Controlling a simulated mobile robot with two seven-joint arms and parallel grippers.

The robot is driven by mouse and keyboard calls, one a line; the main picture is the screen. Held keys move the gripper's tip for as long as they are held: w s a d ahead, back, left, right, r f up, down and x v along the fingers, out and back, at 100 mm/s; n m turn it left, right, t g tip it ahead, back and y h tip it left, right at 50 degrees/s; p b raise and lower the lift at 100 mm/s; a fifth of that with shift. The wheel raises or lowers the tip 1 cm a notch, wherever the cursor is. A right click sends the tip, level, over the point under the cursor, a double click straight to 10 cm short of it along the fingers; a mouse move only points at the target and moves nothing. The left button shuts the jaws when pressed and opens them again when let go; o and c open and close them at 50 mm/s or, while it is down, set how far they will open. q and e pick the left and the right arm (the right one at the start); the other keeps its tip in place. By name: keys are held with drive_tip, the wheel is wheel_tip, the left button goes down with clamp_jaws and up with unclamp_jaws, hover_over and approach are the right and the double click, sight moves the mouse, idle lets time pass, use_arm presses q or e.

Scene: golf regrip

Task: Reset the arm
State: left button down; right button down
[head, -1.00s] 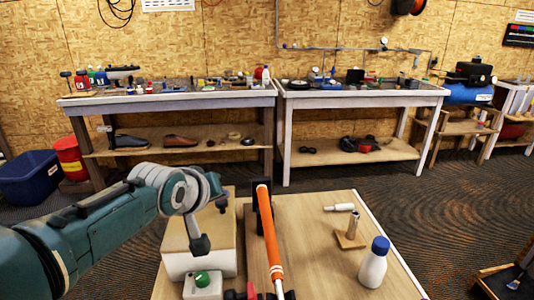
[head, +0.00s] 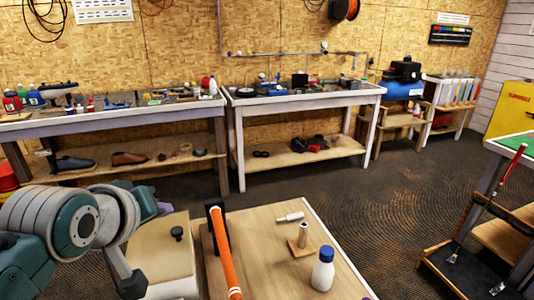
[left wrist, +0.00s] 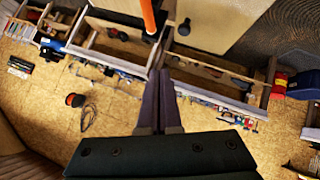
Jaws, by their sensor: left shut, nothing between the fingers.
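The left arm reaches in from the left in the head view. The purple tip of my left gripper (head: 163,209) just shows behind its wrist joint, most of it hidden. In the left wrist view the two dark purple fingers (left wrist: 162,80) are shut together with nothing between them. The orange club grip (head: 224,262) lies along the wooden table (head: 270,265), near a black upright holder (head: 216,222). The grip also shows in the left wrist view (left wrist: 149,14), beyond the fingertips and apart from them. My right gripper is out of view.
On the table are a white bottle with a blue cap (head: 322,270), a small wooden block with a metal post (head: 301,240) and a white tube (head: 290,217). Cluttered workbenches (head: 290,98) line the back wall. A rack with a red club (head: 511,176) stands at right.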

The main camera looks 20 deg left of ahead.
use_arm(q)
drive_tip(key=s+d+m+g+h, duration=0.1)
drive_tip(key=s+d+m+g, duration=0.3)
drive_tip(key=s, duration=0.8)
drive_tip(key=s+d+m+g+h, duration=0.2)
drive_tip(key=s+d+m, duration=0.4)
drive_tip(key=s, duration=0.6)
wheel_tip(320, 180, up, 24)
drive_tip(key=m+p, duration=0.1)
drive_tip(key=p, duration=2.3)
drive_tip(key=shift+s+a+r, duration=0.2)
drive_tip(key=shift+s+a, duration=0.15)
drive_tip(key=shift+s, duration=0.1)
